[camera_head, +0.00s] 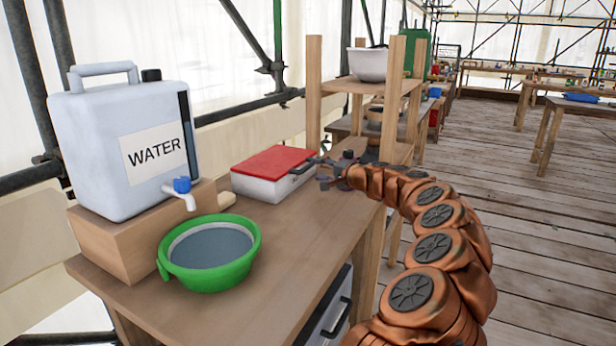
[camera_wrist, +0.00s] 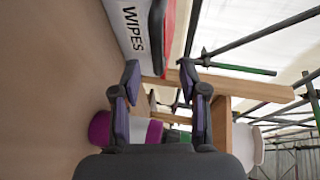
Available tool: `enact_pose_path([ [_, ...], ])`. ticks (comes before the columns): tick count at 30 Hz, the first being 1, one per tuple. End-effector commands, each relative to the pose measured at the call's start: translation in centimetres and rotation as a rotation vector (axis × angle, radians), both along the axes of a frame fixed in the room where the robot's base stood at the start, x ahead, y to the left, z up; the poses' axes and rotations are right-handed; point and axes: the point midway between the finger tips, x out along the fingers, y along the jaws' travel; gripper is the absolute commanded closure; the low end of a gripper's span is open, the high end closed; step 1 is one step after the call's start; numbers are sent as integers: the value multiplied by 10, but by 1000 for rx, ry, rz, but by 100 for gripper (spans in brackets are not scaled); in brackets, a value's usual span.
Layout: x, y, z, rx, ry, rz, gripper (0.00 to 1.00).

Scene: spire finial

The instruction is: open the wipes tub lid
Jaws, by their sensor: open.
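The wipes tub (camera_head: 268,188) is a white box on the workbench, and its red lid (camera_head: 275,162) lies shut on top. A dark handle or latch (camera_head: 302,167) shows on the tub's right side. In the wrist view the tub (camera_wrist: 125,12) enters sideways from the top with "WIPES" on its wall, and the red lid edge (camera_wrist: 170,25) runs along its right. My gripper (camera_wrist: 160,75) is open, with nothing seen held between its purple fingers. In the head view my gripper (camera_head: 328,174) is just right of the tub's handle side; whether it touches is unclear.
A water container (camera_head: 125,150) on a wooden block and a green basin (camera_head: 210,255) stand left and in front of the tub. A wooden shelf post (camera_head: 313,90) rises behind the gripper. A purple-and-white object (camera_wrist: 100,128) shows behind the fingers in the wrist view.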

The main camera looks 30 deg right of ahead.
Motion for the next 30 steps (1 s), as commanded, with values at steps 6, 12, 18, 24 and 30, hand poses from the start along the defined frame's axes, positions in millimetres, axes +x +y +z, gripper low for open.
enact_pose_path([
  [6, 7, -8, -7, 4, 2, -19, 57],
  [12, 26, -5, -10, 1, 3, -20, 57],
  [18, 43, -2, -14, 2, 4, -18, 57],
  [24, 58, 0, -16, 3, 2, -18, 57],
  [30, 70, 3, -19, 3, 4, -16, 57],
])
